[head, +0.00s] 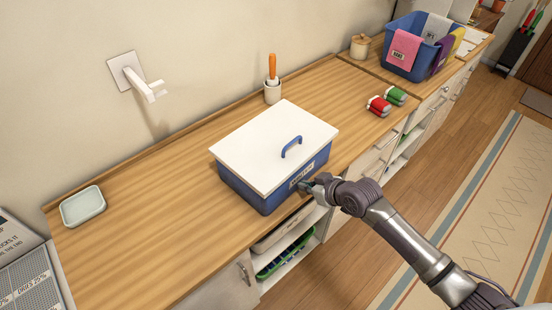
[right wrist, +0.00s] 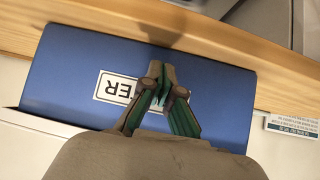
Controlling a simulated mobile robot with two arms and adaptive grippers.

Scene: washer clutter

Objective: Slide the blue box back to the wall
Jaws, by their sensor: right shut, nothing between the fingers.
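The blue box (head: 256,192) has a white lid (head: 258,145) with a blue handle. It sits on the wooden counter (head: 140,230) near the front edge, with bare counter between it and the wall (head: 215,60). My right gripper (head: 305,185) is shut at the box's front face, by the label. In the right wrist view the shut fingertips (right wrist: 160,70) are in front of the label on the blue box (right wrist: 75,75); I cannot tell whether they touch it. My left gripper is not in view.
A holder with an orange-handled tool (head: 272,92) stands behind the box near the wall. A white wall hook (head: 140,83) sticks out at left. A pale dish (head: 83,206) lies at far left. Red (head: 379,106) and green (head: 396,96) items lie to the right.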

